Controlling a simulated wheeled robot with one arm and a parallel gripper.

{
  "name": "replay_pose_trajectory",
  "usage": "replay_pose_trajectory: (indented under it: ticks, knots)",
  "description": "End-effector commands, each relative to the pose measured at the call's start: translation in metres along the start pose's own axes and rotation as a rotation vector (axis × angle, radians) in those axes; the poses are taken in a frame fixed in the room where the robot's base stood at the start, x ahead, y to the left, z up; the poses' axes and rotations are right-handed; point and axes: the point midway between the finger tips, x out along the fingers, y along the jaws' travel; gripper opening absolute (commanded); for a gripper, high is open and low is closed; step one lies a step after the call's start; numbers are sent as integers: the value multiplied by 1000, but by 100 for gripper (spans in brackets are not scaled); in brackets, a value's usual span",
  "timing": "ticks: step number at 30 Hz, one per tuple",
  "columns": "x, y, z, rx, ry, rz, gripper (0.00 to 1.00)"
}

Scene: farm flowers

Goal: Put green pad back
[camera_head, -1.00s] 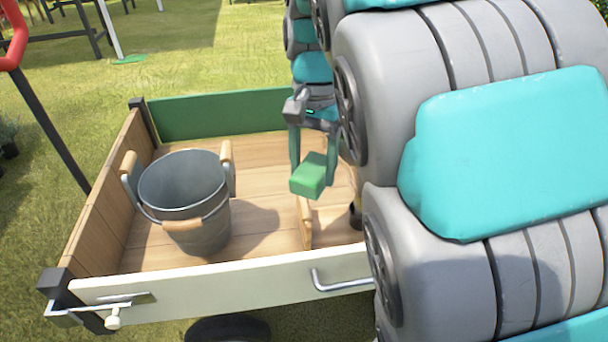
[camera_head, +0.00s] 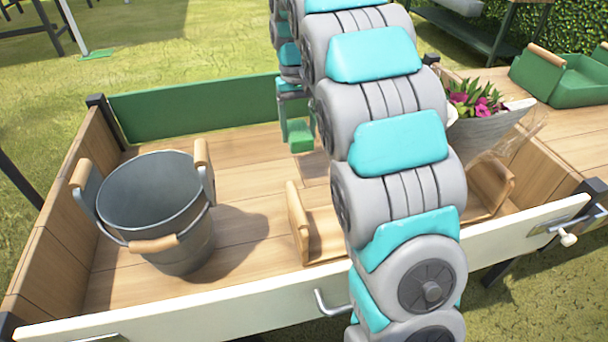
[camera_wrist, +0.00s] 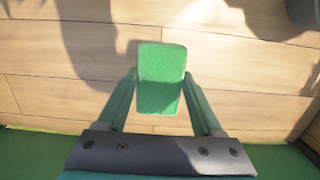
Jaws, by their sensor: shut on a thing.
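The green pad (camera_head: 300,138) is a small block held in my gripper (camera_head: 298,122) above the wooden bed of the cart, near its green far wall. In the wrist view the green pad (camera_wrist: 160,75) sits between the two fingers of my gripper (camera_wrist: 160,90), which are shut on it. Wooden planks show beneath it. My arm hides part of the cart's middle in the head view.
A grey metal bucket (camera_head: 155,205) with wooden grips stands at the cart's left. A wooden divider (camera_head: 298,222) stands mid-bed. Pink flowers (camera_head: 478,100) in a wrapped bunch are at the right, near a green tray (camera_head: 570,85). The cart has a green far wall (camera_head: 195,110).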

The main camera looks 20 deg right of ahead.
Motion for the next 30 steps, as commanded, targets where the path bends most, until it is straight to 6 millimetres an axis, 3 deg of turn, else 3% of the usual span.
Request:
replay_pose_trajectory:
  ticks: [6, 19, 30]
  knots:
    - [36, 0, -2, 2, -7, 0, 15]
    - [87, 0, -9, 2, -4, -1, 15]
    - [93, 0, -11, 2, -1, -1, 15]
